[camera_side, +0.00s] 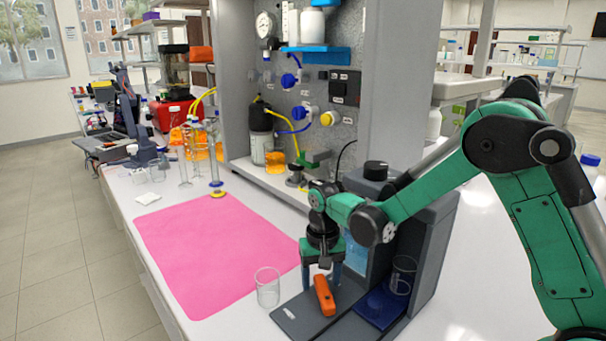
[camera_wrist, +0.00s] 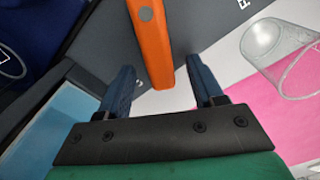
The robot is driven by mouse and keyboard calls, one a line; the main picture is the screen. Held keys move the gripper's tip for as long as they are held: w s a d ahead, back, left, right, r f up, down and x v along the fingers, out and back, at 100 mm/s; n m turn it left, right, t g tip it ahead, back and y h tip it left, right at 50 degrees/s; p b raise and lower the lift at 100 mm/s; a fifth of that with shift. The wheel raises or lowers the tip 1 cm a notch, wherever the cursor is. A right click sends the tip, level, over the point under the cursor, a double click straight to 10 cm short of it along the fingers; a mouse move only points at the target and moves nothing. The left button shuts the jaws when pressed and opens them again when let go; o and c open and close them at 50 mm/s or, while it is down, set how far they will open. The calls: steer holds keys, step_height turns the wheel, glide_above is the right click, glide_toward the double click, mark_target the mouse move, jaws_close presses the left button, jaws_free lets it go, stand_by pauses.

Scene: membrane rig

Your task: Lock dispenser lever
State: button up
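The dispenser (camera_side: 432,225) is a dark grey upright machine with a flat grey base plate at the bench's front. Its orange lever (camera_side: 324,295) lies over the plate, also seen in the wrist view (camera_wrist: 152,35). My gripper (camera_side: 322,270) points down above the plate, just behind the lever. In the wrist view my gripper (camera_wrist: 163,68) is open, with one dark blue finger on each side of the lever's near end. Gaps show between the lever and both fingers. I cannot tell whether the fingertips reach down to the lever's height.
A clear glass beaker (camera_side: 268,289) stands close left of the plate, also in the wrist view (camera_wrist: 285,50). Another glass (camera_side: 402,275) stands on the dispenser's blue pad (camera_side: 378,310). A pink mat (camera_side: 215,250) lies bare to the left. A grey panel rig stands behind.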

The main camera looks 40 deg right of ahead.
mark_target(321, 279)
steer(key=shift+r, duration=2.8)
steer(key=shift+r, duration=0.15)
steer(key=s+a+r+n+t, duration=0.1)
steer(key=s+r+n+t, duration=0.5)
steer(key=s, duration=0.3)
steer(key=shift+s+a+r+t, duration=0.25)
steer(key=shift+s+a+t, duration=0.1)
steer(key=shift+t, duration=0.25)
